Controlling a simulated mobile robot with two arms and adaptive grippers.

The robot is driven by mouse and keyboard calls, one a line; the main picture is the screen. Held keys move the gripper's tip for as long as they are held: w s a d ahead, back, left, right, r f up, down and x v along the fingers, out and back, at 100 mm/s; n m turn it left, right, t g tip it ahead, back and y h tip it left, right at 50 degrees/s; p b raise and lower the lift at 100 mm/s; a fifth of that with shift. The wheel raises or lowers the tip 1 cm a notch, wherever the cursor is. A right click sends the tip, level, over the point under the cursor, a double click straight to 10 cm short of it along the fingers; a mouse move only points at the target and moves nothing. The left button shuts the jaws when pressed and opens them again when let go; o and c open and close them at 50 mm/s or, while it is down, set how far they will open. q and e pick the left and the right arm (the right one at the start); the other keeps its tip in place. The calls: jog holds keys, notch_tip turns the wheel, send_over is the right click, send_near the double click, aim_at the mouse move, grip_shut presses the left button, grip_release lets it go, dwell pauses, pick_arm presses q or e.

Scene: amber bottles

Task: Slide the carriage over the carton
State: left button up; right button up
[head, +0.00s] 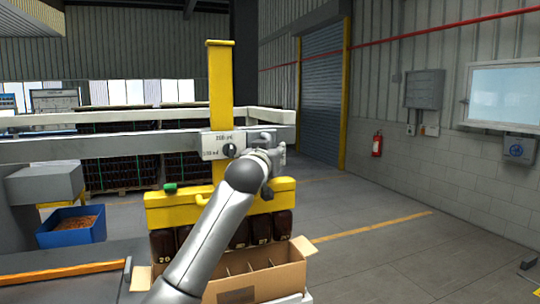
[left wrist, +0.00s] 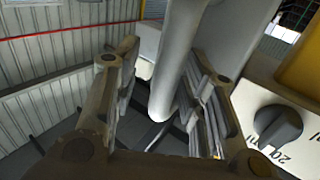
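The yellow carriage (head: 222,90) has an upright post and a wide lower block on a grey rail. Amber bottles (head: 284,224) hang in a row under the block. The open carton (head: 285,278) is below and in front of them, with empty divided cells showing. It hides the lower ends of some bottles, and my arm covers part of the carton. My left gripper (head: 274,158) is at the right of the post by a grey handle. In the left wrist view the handle (left wrist: 177,60) runs between the open fingers, with gaps on both sides. My right gripper is out of view.
A white plate with a black knob (head: 229,150) is on the carriage beside my gripper. The grey rail (head: 100,148) runs to the left. A blue bin (head: 72,238) stands at left. Open floor (head: 400,260) lies to the right.

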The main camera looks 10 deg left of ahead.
pick_arm(q)
jog(key=shift+s, duration=0.4)
jog(key=s, duration=1.1)
jog(key=shift+a, duration=0.15)
